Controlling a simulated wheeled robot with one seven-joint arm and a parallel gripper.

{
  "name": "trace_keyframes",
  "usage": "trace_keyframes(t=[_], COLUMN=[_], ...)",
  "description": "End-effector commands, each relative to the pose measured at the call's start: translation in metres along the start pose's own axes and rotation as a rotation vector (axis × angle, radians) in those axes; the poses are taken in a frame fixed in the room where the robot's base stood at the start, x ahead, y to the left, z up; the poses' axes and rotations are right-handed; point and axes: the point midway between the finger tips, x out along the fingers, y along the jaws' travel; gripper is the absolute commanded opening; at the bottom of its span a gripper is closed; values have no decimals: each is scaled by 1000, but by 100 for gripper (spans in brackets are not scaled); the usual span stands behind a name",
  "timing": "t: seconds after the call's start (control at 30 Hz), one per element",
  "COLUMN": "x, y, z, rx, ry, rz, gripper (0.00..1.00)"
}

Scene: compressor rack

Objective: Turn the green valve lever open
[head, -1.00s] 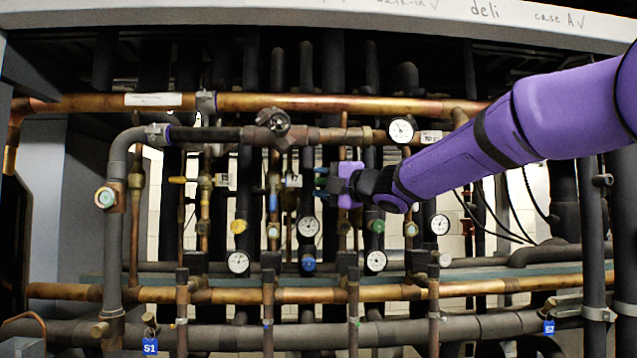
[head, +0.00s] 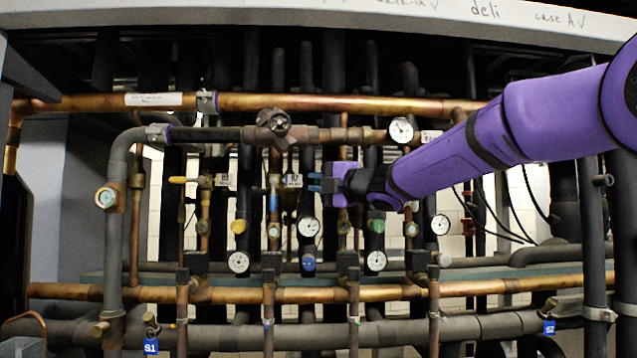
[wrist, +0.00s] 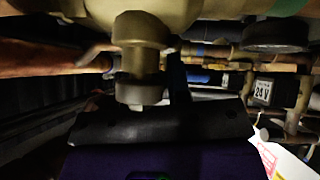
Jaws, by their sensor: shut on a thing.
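My gripper (head: 314,182) is at the middle of the rack, its blue-tipped fingers pointing left among the vertical pipes. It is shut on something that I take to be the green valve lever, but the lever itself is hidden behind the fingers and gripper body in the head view. In the wrist view a brass valve body (wrist: 140,40) with a round stem stands right in front of the gripper's dark housing (wrist: 160,125). A dark finger rises beside that stem. No green lever shows clearly in either view.
A green cap (head: 376,225) and several gauges, one at the right (head: 440,224), sit close by. Copper pipes (head: 330,103) cross above the gripper.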

Motion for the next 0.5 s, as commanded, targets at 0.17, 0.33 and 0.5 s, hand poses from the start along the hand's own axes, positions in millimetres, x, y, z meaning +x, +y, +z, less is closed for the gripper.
trace_keyframes(t=[0.17,0.33,0.5], x=[-1,-2,-4], y=[-4,-10,-17], z=[-1,-1,0], rx=[-44,-115,-193], ry=[12,32,54], rz=[-44,-114,-191], gripper=[0,0,0])
